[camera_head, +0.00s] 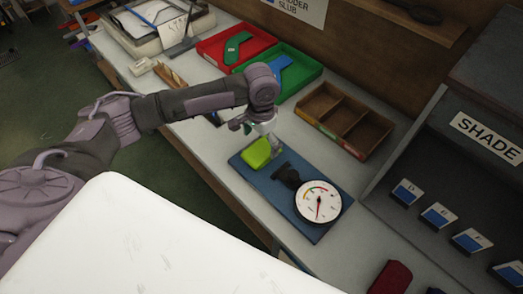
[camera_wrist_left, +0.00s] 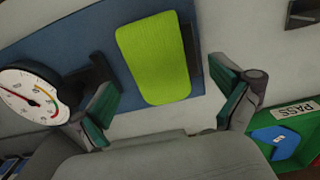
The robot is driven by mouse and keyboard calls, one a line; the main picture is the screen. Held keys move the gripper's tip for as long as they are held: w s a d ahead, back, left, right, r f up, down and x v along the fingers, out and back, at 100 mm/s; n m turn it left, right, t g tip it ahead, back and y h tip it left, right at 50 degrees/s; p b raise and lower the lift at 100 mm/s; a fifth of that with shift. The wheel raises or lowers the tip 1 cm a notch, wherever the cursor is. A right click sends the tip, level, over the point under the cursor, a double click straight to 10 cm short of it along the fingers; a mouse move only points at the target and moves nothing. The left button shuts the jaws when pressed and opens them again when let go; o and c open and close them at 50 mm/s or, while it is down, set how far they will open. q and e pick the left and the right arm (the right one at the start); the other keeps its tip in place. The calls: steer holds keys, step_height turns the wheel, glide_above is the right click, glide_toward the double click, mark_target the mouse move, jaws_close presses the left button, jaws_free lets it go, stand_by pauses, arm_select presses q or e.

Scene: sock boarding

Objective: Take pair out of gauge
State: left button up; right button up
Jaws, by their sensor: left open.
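The lime-green pair (camera_head: 257,153) lies on the blue base (camera_head: 313,233) of the gauge, beside the gauge's round white dial (camera_head: 318,201). In the left wrist view the pair (camera_wrist_left: 155,58) is a rounded oblong between two dark upright plates; I cannot tell whether they touch it. My left gripper (camera_head: 257,128) is just above the pair's far end. In the left wrist view the left gripper (camera_wrist_left: 165,80) is open, its green-padded fingers spread to either side of the pair, holding nothing. The dial (camera_wrist_left: 33,93) is at left there. My right gripper is not in view.
A red tray (camera_head: 214,52) and a green tray (camera_head: 302,77) hold flat sock pieces behind the gauge; the green one (camera_wrist_left: 308,128) shows a PASS label. A wooden divided box (camera_head: 345,118) and a SHADE rack (camera_head: 430,190) stand to the right.

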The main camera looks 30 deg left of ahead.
mark_target(261, 150)
arm_select(q)
step_height(261, 150, down, 3)
steer(key=shift+d+f, duration=0.1)
steer(key=shift+c, duration=0.3)
steer(key=c, duration=1.2)
